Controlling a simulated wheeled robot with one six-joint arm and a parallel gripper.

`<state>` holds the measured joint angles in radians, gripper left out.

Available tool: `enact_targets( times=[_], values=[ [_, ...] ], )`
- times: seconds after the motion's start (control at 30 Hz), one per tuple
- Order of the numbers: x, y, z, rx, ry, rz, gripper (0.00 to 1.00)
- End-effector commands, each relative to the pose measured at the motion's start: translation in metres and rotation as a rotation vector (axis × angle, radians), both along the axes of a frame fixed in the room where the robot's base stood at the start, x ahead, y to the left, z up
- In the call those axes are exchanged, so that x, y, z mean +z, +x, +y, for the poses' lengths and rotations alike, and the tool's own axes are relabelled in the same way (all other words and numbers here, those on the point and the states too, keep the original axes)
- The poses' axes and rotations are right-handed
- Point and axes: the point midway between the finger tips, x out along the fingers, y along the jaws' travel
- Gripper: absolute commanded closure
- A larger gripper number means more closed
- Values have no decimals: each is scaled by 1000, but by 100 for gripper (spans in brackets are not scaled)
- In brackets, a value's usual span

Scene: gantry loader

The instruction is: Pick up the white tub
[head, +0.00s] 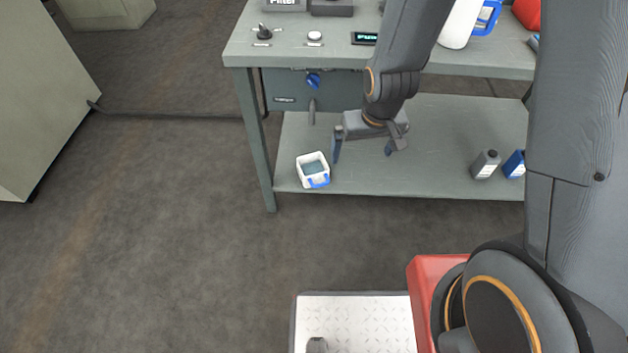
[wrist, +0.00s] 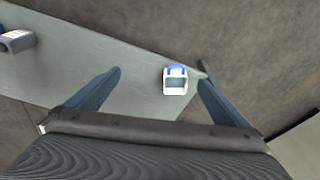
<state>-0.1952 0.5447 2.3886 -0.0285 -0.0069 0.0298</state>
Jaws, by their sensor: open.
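The white tub (head: 313,174) stands on the lower shelf of the workbench, near its left front corner. It is open at the top and has a blue patch on its front. In the wrist view the white tub (wrist: 175,84) shows beyond the fingertips, between them and nearer the right finger. My gripper (head: 362,152) is above the lower shelf, to the right of the tub and apart from it. Its two fingers are spread wide with nothing between them; they also show in the wrist view (wrist: 160,77).
The lower shelf (head: 430,130) also holds a grey bottle (head: 486,165) and a blue bottle (head: 514,164) at the right. The bench top (head: 290,50) overhangs the shelf, with a drawer box (head: 300,92) under it. A table leg (head: 255,140) stands left of the tub.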

Motion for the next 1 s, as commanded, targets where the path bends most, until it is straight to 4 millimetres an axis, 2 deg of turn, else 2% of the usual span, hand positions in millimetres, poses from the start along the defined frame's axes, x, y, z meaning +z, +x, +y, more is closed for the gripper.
enact_targets(
  times=[0.03, 0.2, 0.3, 0.4, 0.5, 0.6, 0.7, 0.87, 1.0],
  values=[
    [-40, 9, 8, 18, 0, -7, 0],
    [-131, 33, 32, 70, 12, -62, 0],
    [-183, 42, 46, 98, 21, -92, 0],
    [-227, 49, 58, 123, 31, -121, 0],
    [-261, 53, 67, 143, 38, -144, 0],
    [-282, 54, 73, 156, 43, -159, 0],
    [-292, 56, 76, 164, 47, -169, 0],
    [-295, 73, 84, 166, 50, -176, 0],
    [-295, 98, 93, 166, 50, -175, 0]
  ],
)
